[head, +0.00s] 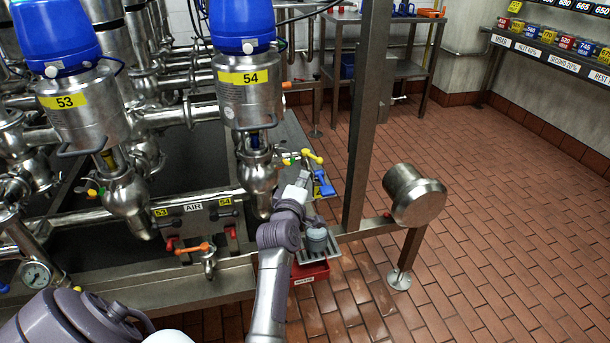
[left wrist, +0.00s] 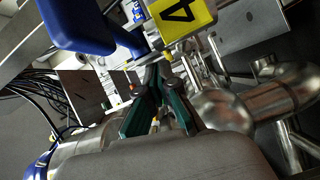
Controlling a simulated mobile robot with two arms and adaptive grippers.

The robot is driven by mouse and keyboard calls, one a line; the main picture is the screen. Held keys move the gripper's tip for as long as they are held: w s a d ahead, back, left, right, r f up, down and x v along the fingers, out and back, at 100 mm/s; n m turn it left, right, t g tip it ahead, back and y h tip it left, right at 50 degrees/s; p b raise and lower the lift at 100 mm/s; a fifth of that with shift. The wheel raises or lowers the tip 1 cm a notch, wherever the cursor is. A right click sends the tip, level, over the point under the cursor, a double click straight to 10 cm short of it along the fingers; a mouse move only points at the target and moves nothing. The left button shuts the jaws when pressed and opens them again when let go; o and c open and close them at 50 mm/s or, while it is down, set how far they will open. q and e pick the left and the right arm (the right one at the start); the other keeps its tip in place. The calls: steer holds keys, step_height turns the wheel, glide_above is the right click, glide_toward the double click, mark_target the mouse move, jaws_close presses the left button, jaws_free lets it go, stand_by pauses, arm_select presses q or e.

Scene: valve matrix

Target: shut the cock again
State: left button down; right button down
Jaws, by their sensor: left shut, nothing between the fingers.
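My left gripper (head: 303,178) is shut and empty, beside the lower part of valve 54 (head: 245,95). Its green-padded fingers also show in the left wrist view (left wrist: 155,75). Just right of the fingertips in the head view is a blue lever (head: 324,186); a yellow lever (head: 312,156) sits just above them. A large blue part (left wrist: 78,25) shows close by at the upper left of the left wrist view. An orange-handled cock (head: 195,248) is on the front rail, lower left. I cannot tell which cock is meant, nor whether the fingers touch a lever. My right gripper is not in view.
A grey cup (head: 317,238) stands on a small grate beside my left arm, above a red bin (head: 310,272). A steel post (head: 367,120) and a round steel end piece (head: 415,194) stand to the right. Valve 53 (head: 84,105) is at left. The tiled floor at right is clear.

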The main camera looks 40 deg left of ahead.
arm_select(q)
steer(key=s+d+f+m+g+h, duration=0.2)
steer(key=s+d+f+m, duration=0.25)
steer(key=f, duration=0.35)
steer(key=s+d+f+m+g+h, duration=0.25)
steer(key=s+d+f+m, duration=0.2)
steer(key=f, duration=0.45)
steer(key=s+d+f+m+g+h, duration=0.1)
steer(key=s+d+f+m+g, duration=0.3)
steer(key=f, duration=0.4)
steer(key=s+d+f+m+g, duration=0.2)
steer(key=s+f, duration=0.4)
steer(key=s, duration=0.5)
steer(key=s+d+f+m+g, duration=0.3)
steer(key=s+f+m, duration=0.3)
steer(key=s, duration=0.5)
steer(key=shift+d+f+m+h, duration=0.35)
steer(key=shift+d+m+h, duration=0.1)
steer(key=shift+d+m, duration=0.15)
